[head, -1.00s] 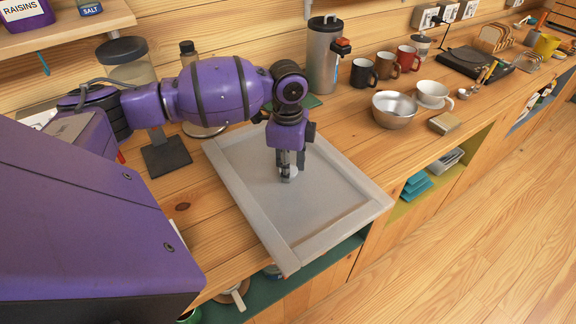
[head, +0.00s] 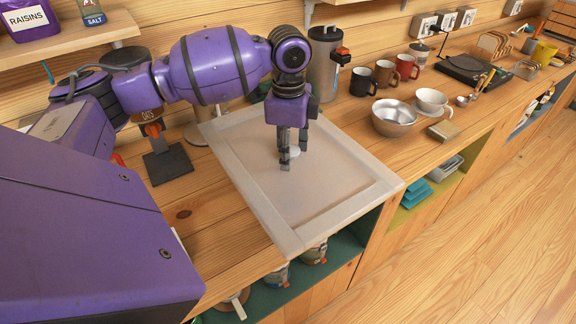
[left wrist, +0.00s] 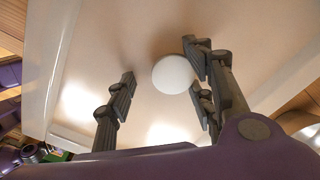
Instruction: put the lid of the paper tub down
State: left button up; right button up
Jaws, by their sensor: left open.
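A small round white lid (left wrist: 173,74) lies flat on the pale tray (left wrist: 95,45) in the left wrist view. In the head view the lid (head: 294,151) shows partly between the fingers of my left gripper (head: 293,153). In the left wrist view the left gripper (left wrist: 160,98) is open, its fingers spread apart. The lid is nearer the right-hand fingers, with a clear gap to the left finger. I cannot tell whether the right-hand fingers touch it. My right gripper is in neither view. I cannot make out the paper tub for certain.
The tray's rim (head: 385,190) reaches the counter's front edge. A metal bowl (head: 393,117), a white cup (head: 432,101) and several mugs stand to the right. A tall grey flask (head: 323,64) is behind. Several containers (head: 314,252) sit on the shelf below. The tray's front is bare.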

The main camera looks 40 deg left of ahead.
pick_arm(q)
jog(key=shift+r, duration=1.9)
jog(key=o, duration=1.3)
notch_tip(320, 180, up, 12)
grip_shut()
